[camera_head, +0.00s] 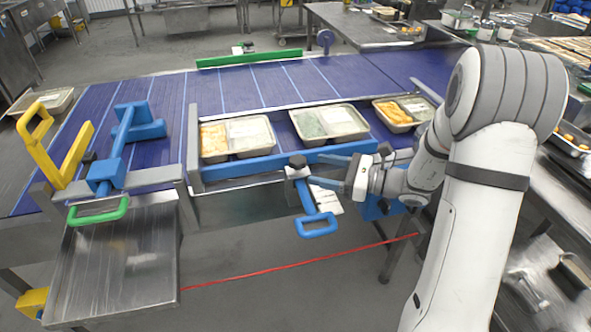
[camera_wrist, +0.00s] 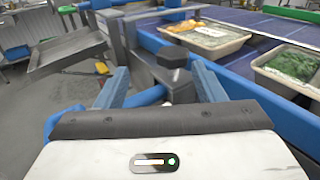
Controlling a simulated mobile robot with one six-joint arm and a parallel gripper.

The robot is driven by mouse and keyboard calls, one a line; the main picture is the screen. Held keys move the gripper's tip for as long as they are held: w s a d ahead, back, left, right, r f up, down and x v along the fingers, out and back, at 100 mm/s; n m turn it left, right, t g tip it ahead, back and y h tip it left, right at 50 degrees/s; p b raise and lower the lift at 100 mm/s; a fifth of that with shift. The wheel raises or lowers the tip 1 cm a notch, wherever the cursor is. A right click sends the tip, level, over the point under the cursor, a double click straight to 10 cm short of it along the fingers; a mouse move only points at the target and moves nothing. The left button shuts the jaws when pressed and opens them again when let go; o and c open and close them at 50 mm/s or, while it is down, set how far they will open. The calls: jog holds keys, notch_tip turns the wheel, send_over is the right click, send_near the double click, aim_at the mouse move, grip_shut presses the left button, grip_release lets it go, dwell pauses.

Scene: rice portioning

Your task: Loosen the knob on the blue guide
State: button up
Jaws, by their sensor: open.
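The blue guide (camera_head: 240,167) is a long blue rail along the front edge of the conveyor, beside the food trays. A dark knob (camera_head: 298,161) sits on a grey clamp at the rail's outer side, with a blue looped handle (camera_head: 317,223) hanging below. My gripper (camera_head: 316,170) is open just right of the knob, its blue fingers pointing toward it. In the wrist view the knob (camera_wrist: 173,56) shows ahead between the two spread fingers (camera_wrist: 158,68), nearer the right one. I see no contact with the knob. The clamp's lower part is partly hidden by my gripper.
Several two-part food trays (camera_head: 330,122) stand on the purple conveyor (camera_head: 235,85) behind the guide. A blue guide arm (camera_head: 118,145), a yellow handle (camera_head: 60,150) and a steel chute (camera_head: 120,262) are at left. A red line (camera_head: 300,263) crosses the open floor in front.

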aim_at(297, 159)
jog(key=shift+w+d+f+m+t, duration=0.25)
jog(key=shift+w+f+m+t, duration=0.2)
jog(key=shift+w, duration=0.1)
jog(key=shift+w+a, duration=0.15)
jog(key=shift+w, duration=0.05)
jog(key=x, duration=0.7)
jog(key=shift+a, duration=0.15)
jog(key=c, duration=1)
jog(key=shift+n+g+y+p, duration=0.35)
jog(key=shift+n+g, duration=0.5)
jog(key=shift+g, duration=0.4)
jog(key=o, duration=1)
